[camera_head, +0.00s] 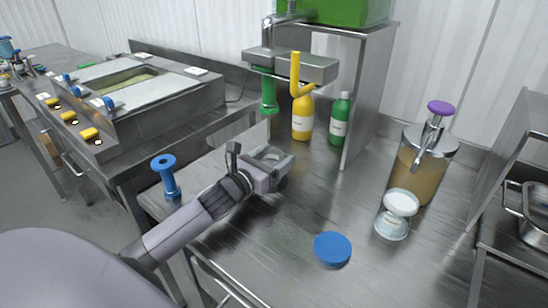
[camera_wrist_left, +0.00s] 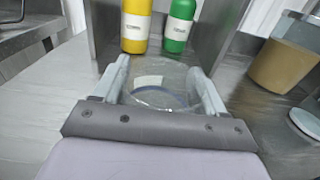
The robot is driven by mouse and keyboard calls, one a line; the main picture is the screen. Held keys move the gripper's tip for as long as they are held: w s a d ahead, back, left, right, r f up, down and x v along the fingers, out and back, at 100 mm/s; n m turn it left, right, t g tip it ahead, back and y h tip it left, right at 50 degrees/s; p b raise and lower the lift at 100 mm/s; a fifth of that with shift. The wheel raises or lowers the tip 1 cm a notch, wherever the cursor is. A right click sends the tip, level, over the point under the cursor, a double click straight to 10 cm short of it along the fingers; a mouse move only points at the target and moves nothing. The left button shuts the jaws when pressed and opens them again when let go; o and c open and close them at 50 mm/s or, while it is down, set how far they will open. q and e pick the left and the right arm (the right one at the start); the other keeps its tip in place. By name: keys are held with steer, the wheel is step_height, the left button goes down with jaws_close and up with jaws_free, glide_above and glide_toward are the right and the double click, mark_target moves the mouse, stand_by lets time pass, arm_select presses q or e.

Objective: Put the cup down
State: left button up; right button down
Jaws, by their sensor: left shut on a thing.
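My left gripper (camera_head: 278,160) is over the steel counter, below the tap and green nozzle. It is shut on a clear, see-through cup (camera_wrist_left: 160,90), which shows between the two fingers in the left wrist view, where the gripper also appears (camera_wrist_left: 162,85). A pale patch and a bluish rim show on the cup. In the head view the cup is mostly hidden by the gripper. I cannot tell whether its base touches the counter. My right gripper is in neither view.
A yellow bottle (camera_head: 302,118) and a green bottle (camera_head: 340,120) stand behind the gripper. A blue lid (camera_head: 332,249) lies at the front. A blue spool-shaped object (camera_head: 168,178) stands left.

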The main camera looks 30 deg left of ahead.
arm_select(q)
steer(key=o, duration=0.7)
steer(key=shift+f, duration=0.2)
steer(key=o, duration=0.4)
steer(key=shift+r, duration=0.2)
steer(key=shift+s, duration=0.15)
steer(key=s, duration=0.6)
steer(key=s+b, duration=0.1)
steer(key=s, duration=0.3)
steer(key=shift+a, duration=0.4)
steer(key=shift+s+a, duration=0.1)
steer(key=shift+s, duration=0.75)
